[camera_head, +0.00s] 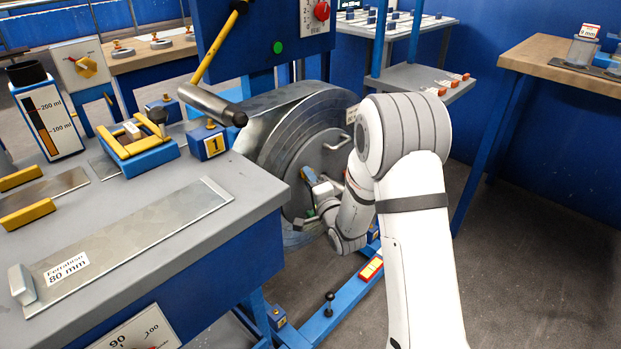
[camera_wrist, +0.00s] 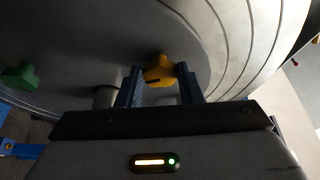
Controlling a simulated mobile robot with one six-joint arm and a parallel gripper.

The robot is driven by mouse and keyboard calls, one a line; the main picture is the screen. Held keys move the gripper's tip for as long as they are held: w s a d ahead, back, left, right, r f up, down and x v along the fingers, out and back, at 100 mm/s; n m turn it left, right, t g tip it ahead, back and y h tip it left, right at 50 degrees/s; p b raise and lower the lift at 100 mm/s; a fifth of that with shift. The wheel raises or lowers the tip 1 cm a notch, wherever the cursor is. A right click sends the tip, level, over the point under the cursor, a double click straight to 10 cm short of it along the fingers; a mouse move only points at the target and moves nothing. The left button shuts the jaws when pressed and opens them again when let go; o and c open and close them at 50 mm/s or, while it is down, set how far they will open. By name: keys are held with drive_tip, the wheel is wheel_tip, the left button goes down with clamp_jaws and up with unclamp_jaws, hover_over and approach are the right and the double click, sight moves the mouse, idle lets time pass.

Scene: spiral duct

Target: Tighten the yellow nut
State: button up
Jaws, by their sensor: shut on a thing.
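The yellow nut (camera_wrist: 159,72) sits on the flat grey face of the round metal duct (camera_wrist: 65,45), with a dark mark on its lower edge. My gripper (camera_wrist: 160,80) has its two blue fingers on either side of the nut and is shut on it. In the head view my gripper (camera_head: 309,176) reaches the left part of the duct's front face (camera_head: 320,150); the nut there is mostly hidden by the fingers. A green nut (camera_wrist: 20,77) is on the same face, at the left in the wrist view.
A grey workbench (camera_head: 150,225) stands left of my arm, with a metal plate (camera_head: 130,240) marked 80 mm. A blue floor beam (camera_head: 345,300) runs below the duct. The floor at right (camera_head: 530,240) is clear.

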drive_tip(key=shift+r+m+g+p, duration=0.2)
drive_tip(key=shift+m+g+p, duration=0.35)
drive_tip(key=shift+m, duration=0.75)
drive_tip(key=shift+h, duration=0.3)
drive_tip(key=o, duration=1)
drive_tip(key=shift+c, duration=0.2)
drive_tip(key=shift+s+d, duration=0.1)
drive_tip(key=p+v, duration=0.1)
drive_tip(key=v, duration=0.6)
drive_tip(key=shift+s, duration=0.25)
drive_tip(key=shift+d+p, duration=0.1)
drive_tip(key=shift+p, duration=0.2)
